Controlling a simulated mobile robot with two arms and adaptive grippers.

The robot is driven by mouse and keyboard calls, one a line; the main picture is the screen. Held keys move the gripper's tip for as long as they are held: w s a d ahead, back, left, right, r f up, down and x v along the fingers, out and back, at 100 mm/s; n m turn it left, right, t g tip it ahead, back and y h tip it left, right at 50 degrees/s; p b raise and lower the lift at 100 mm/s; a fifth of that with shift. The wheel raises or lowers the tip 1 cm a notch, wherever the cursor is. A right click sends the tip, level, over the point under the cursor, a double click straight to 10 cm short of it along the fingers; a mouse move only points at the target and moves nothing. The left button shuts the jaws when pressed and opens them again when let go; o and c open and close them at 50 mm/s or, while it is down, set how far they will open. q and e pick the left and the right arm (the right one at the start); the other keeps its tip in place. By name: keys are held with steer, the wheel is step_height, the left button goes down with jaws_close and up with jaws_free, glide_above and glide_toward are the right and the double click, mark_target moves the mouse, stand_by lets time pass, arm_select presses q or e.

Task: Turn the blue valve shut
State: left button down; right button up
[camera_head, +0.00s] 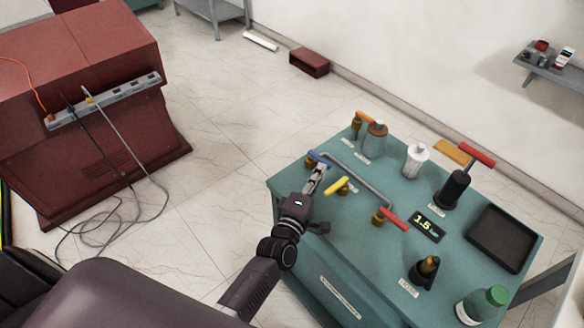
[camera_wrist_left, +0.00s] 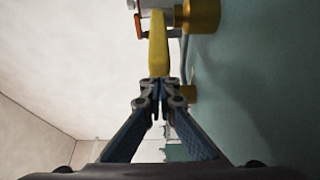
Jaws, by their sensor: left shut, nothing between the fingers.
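The blue valve handle (camera_head: 319,159) sits on its brass body (camera_head: 310,161) at the left end of the teal cabinet top (camera_head: 290,184). My left gripper (camera_head: 319,172) is right beside the blue handle in the head view, its fingertips at or very near it. In the left wrist view my left gripper (camera_wrist_left: 160,88) has its fingertips together, with the yellow handle (camera_wrist_left: 158,45) in line beyond them. The blue handle is not clear in that view, and I cannot tell whether the fingers touch it. My right gripper is not in view.
On the cabinet are a yellow valve handle (camera_head: 336,187), a red valve handle (camera_head: 394,219), a grey pipe (camera_head: 362,178), bottles and a black tray (camera_head: 501,239). The yellow handle is close to my left gripper.

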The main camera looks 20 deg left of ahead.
arm_select(q)
steer(key=shift+d+r, duration=0.3)
steer(key=shift+d, duration=0.1)
steer(key=s+a, duration=0.1)
steer(key=s, duration=1.1)
steer(key=shift+a+f, duration=0.25)
steer(key=shift+f, duration=0.05)
